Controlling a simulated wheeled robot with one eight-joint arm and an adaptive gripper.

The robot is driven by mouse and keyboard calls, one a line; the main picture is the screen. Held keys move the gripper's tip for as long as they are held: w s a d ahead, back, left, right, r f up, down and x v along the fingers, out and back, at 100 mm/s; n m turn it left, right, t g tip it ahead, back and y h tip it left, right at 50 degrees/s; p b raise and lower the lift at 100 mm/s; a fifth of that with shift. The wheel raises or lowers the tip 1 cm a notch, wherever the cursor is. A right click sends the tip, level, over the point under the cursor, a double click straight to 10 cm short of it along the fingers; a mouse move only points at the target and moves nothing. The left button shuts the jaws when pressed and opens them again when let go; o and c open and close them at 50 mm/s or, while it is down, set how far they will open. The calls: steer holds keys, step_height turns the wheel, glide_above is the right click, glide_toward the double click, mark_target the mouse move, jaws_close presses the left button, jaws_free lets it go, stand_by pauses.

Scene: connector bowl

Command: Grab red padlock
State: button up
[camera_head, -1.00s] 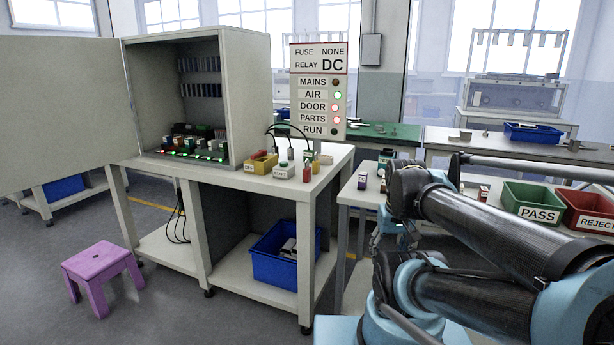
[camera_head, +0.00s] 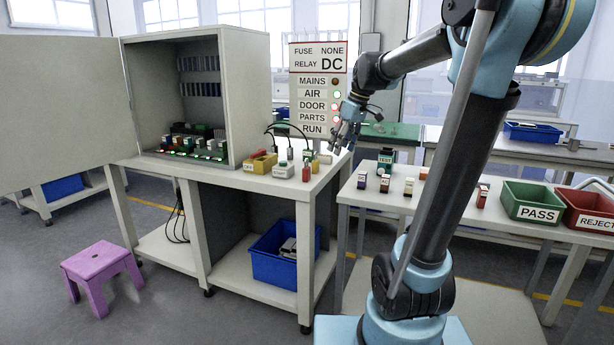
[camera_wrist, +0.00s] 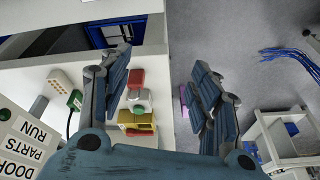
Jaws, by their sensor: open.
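The red padlock, a small red body, stands near the front right corner of the cabinet bench in the head view (camera_head: 306,173). A red block in the wrist view (camera_wrist: 136,78) appears to be the same thing. My gripper (camera_head: 345,146) is above the bench's right end, up and to the right of the red padlock, apart from it. In the wrist view my gripper (camera_wrist: 161,64) has its fingers spread with nothing between them. The red block lies beside the inner side of the left finger there.
A white block with a green button (camera_head: 284,171) and a yellow block (camera_head: 259,164) stand left of the padlock. Black cables loop behind. The sign panel (camera_head: 318,90) rises close behind my gripper. The side table (camera_head: 455,205) holds small parts and bins.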

mark_target(307, 162)
steer(key=w+a+r+n+y, duration=0.1)
steer(key=w+a+r+n, duration=0.15)
steer(key=w, duration=0.35)
steer(key=w+a+r+n, duration=0.1)
steer(key=w+a, duration=0.3)
steer(key=w, duration=0.2)
steer(key=x, duration=1.1)
steer(key=s+x, duration=0.1)
steer(key=x, duration=0.4)
steer(key=shift+a+f, duration=0.3)
steer(key=shift+f, duration=0.15)
steer(key=c, duration=1.2)
